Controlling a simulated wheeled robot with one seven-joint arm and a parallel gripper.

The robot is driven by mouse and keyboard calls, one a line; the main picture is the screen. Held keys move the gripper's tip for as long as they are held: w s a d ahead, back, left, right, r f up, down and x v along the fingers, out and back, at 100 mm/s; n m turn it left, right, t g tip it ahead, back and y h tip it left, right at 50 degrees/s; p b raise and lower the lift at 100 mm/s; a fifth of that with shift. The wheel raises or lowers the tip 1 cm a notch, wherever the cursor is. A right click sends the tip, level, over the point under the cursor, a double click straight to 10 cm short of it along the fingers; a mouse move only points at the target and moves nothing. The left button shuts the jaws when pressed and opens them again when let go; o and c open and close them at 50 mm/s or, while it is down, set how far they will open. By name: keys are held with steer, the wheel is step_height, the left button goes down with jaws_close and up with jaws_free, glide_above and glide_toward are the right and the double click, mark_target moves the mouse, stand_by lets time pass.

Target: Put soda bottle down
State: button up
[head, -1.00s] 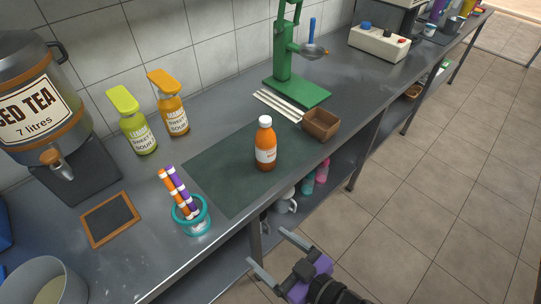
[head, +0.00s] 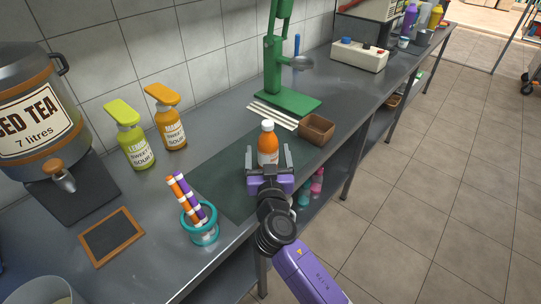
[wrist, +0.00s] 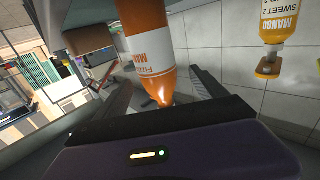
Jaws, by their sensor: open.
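An orange soda bottle (head: 268,140) with a white cap and white label stands upright on the dark green mat (head: 222,186) on the steel counter. My gripper (head: 268,158) is open at the near side of the bottle, one finger to each side of it. The gripper body hides the bottle's lower part in the head view. In the wrist view the bottle (wrist: 145,45) shows large between the two spread fingers (wrist: 160,100). I cannot tell whether either finger touches it.
A small brown box (head: 316,129) stands close right of the bottle. White sticks (head: 272,115) and a green press (head: 290,100) lie behind. A teal cup with striped straws (head: 203,222) stands to the left, with two sauce bottles (head: 171,130) at the back.

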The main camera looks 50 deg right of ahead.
steer(key=shift+p+x, duration=1.05)
steer(key=shift+x, duration=2.5)
steer(key=shift+s+d, duration=0.1)
steer(key=c, duration=1.7)
jaws_close()
